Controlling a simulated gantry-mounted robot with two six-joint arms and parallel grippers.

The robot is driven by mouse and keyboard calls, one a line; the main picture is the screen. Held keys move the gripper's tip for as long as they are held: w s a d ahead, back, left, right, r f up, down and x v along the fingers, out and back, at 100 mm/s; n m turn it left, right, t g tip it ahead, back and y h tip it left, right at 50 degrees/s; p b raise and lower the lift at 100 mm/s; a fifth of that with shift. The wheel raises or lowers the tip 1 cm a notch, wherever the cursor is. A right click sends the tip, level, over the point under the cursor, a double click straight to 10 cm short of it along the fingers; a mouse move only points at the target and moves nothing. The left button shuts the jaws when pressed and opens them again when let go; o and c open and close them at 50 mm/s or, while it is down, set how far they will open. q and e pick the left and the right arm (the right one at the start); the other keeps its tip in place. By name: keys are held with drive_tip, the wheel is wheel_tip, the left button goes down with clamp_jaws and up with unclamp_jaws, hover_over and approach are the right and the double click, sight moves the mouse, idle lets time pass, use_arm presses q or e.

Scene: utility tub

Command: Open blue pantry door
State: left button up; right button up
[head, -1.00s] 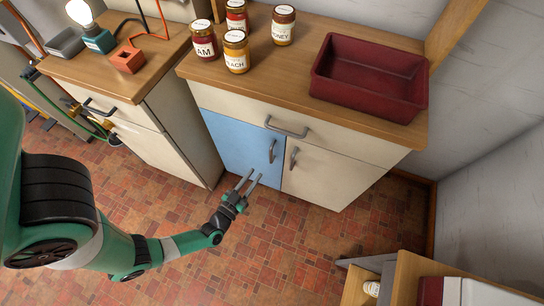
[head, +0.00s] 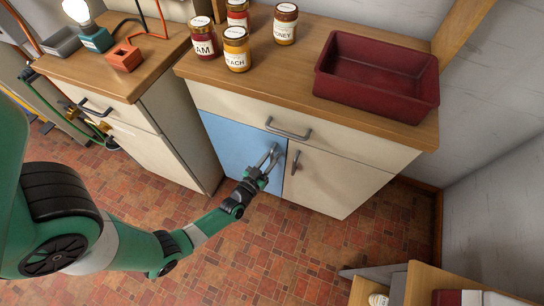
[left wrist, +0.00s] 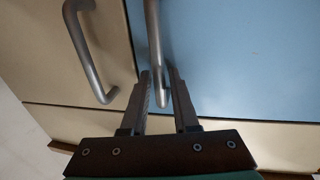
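The blue pantry door (head: 229,140) is the left door of the lower cabinet and stands shut. Its upright grey handle (left wrist: 155,40) is near its right edge, and in the head view it is largely covered by my fingers. My left gripper (head: 271,157) is at this handle. In the left wrist view my left gripper (left wrist: 160,73) has its fingers apart, one on each side of the handle's lower end. I cannot tell whether either finger touches it. My right gripper is not in view.
Beside the blue door is a cream door with its own handle (head: 295,162). A drawer handle (head: 288,130) is just above. Several jars and a dark red tub (head: 375,80) stand on the counter. The tiled floor (head: 250,250) in front is clear.

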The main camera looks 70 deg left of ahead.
use_arm(q)
clamp_jaws()
idle(1.3)
